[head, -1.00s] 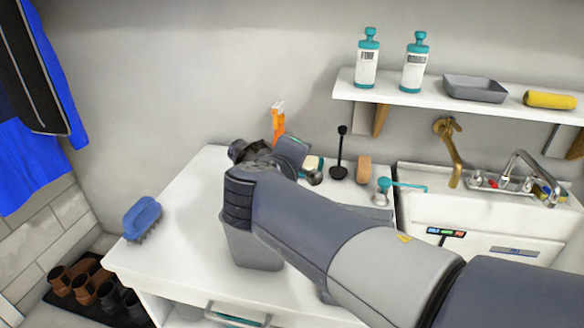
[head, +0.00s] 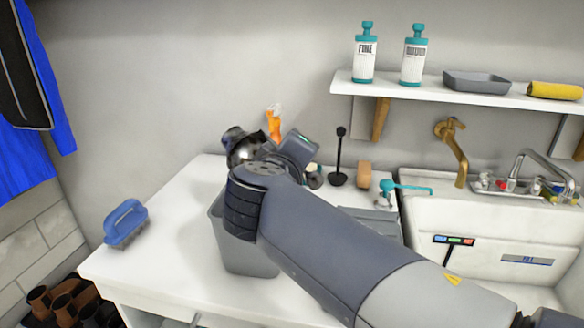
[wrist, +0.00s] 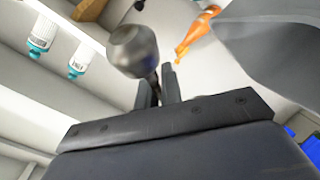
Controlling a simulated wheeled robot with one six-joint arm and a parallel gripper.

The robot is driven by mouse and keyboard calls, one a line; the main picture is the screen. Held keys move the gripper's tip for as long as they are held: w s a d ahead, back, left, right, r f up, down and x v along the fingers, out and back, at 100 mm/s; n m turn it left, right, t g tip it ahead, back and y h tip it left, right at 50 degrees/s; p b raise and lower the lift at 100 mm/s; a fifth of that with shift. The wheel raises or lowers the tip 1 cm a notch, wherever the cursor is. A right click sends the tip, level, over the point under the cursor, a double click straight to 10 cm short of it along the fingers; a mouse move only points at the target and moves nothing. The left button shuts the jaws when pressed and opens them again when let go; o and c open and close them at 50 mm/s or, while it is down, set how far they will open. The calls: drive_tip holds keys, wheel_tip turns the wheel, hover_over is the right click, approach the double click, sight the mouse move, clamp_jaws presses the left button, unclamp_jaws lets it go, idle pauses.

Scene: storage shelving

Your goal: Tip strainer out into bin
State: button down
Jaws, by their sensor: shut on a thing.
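A shiny metal strainer (head: 244,148) with a rounded bowl is at the end of my arm in the head view. It also shows in the wrist view (wrist: 134,50), with its handle running down between the fingers. My gripper (wrist: 158,88) is shut on that handle. The bowl appears tilted; whether anything is inside cannot be seen. A grey bin (head: 246,258) stands upright on the white counter, below the strainer and partly hidden behind my wrist. Its opening is mostly covered, so its contents are hidden.
A blue brush (head: 125,224) lies at the counter's left. An orange bottle (head: 274,124) stands behind the strainer; a black plunger-like tool (head: 339,160) and a brown block (head: 364,174) are to the right. The sink (head: 470,220) and a shelf (head: 440,94) with bottles are further right.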

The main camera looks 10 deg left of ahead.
drive_tip(key=shift+s+d+f+m+t+b, duration=0.15)
drive_tip(key=shift+f+m+t+b, duration=0.35)
drive_tip(key=shift+b, duration=2.1)
drive_tip(key=shift+d+m+y+b, duration=0.1)
drive_tip(key=shift+m+y+b, duration=0.2)
drive_tip(key=shift+b, duration=0.5)
drive_tip(key=shift+s, duration=0.1)
